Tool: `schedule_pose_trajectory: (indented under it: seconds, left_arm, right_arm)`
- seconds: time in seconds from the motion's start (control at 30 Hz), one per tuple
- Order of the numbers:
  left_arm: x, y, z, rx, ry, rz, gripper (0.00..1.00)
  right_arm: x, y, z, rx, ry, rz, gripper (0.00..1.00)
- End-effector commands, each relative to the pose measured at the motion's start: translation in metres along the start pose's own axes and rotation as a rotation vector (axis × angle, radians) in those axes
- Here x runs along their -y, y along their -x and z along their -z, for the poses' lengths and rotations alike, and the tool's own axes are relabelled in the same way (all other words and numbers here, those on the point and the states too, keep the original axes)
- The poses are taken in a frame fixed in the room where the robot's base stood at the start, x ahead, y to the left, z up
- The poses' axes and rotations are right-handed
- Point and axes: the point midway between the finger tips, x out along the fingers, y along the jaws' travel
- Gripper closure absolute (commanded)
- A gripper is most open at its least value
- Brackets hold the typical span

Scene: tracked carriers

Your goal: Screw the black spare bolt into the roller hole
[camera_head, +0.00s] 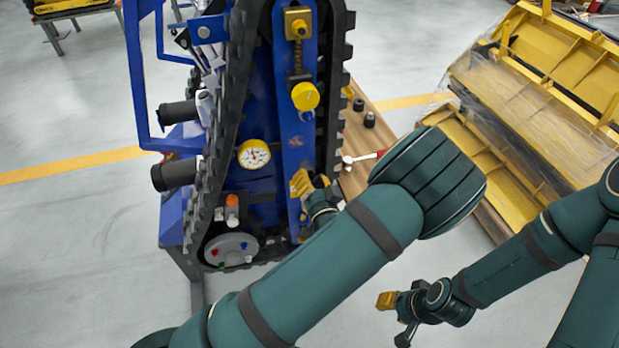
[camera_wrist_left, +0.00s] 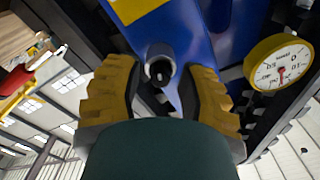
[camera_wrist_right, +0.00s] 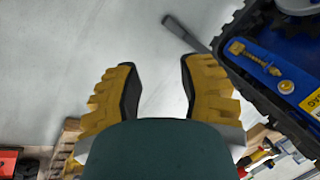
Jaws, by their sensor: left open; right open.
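The tracked carrier's blue side plate (camera_head: 292,135) stands upright between black tracks. My left gripper (camera_head: 301,184) is open at the lower part of this plate. In the left wrist view its yellow fingers (camera_wrist_left: 163,95) stand either side of a grey round socket with a dark opening (camera_wrist_left: 160,64), probably the roller hole; I cannot tell whether they touch it. Small black pieces, perhaps bolts, stand on the wooden top: one (camera_head: 369,119) in front, another (camera_head: 358,104) behind it. My right gripper (camera_head: 387,300) is open and empty over the floor, apart from the carrier; its fingers also show (camera_wrist_right: 160,90).
A yellow knob (camera_head: 305,96), a brass-coloured fitting (camera_head: 298,23) and a dial gauge (camera_head: 254,154) are on the carrier. Yellow metal parts (camera_head: 480,165) are stacked at right. Floor is clear around my right gripper.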

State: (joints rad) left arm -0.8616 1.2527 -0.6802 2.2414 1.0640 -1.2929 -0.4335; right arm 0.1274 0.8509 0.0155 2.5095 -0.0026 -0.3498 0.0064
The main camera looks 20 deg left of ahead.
Motion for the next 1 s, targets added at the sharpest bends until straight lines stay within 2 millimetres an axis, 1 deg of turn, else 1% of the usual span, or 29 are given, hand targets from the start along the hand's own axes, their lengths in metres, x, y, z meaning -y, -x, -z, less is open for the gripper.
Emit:
schedule_pose_trajectory:
  seconds: [0.03, 0.2, 0.43, 0.5, 0.6, 0.77, 0.87, 1.0]
  left_arm:
    - [-0.001, 0.0, -0.001, 0.001, 0.05, 0.001, 0.61]
    - [-0.003, 0.0, -0.004, 0.002, 0.322, 0.001, 0.61]
    - [-0.003, 0.0, -0.004, 0.001, 0.647, 0.001, 0.61]
    - [-0.001, 0.0, -0.003, 0.002, 0.742, 0.001, 0.61]
    - [0.001, 0.0, 0.0, 0.002, 0.82, 0.001, 0.61]
    - [0.001, 0.0, 0.001, 0.001, 0.888, 0.001, 0.61]
    - [0.001, -0.001, 0.0, 0.002, 1.005, 0.002, 0.61]
    - [0.001, -0.001, 0.0, 0.002, 1.206, 0.002, 0.61]
  right_arm:
    - [-0.002, -0.005, -0.005, 0.01, 0.0, 0.0, 0.61]
    - [-0.012, -0.033, 0.0, -0.007, 0.002, 0.0, 0.61]
    - [-0.024, -0.064, 0.004, -0.023, 0.005, -0.001, 0.61]
    - [-0.024, -0.065, 0.005, -0.026, 0.005, -0.002, 0.61]
    - [-0.023, -0.061, 0.005, -0.026, 0.005, -0.002, 0.61]
    - [-0.023, -0.061, 0.005, -0.026, 0.005, -0.001, 0.61]
    - [-0.023, -0.061, 0.005, -0.026, 0.005, -0.001, 0.61]
    - [-0.023, -0.061, 0.005, -0.025, 0.005, -0.001, 0.61]
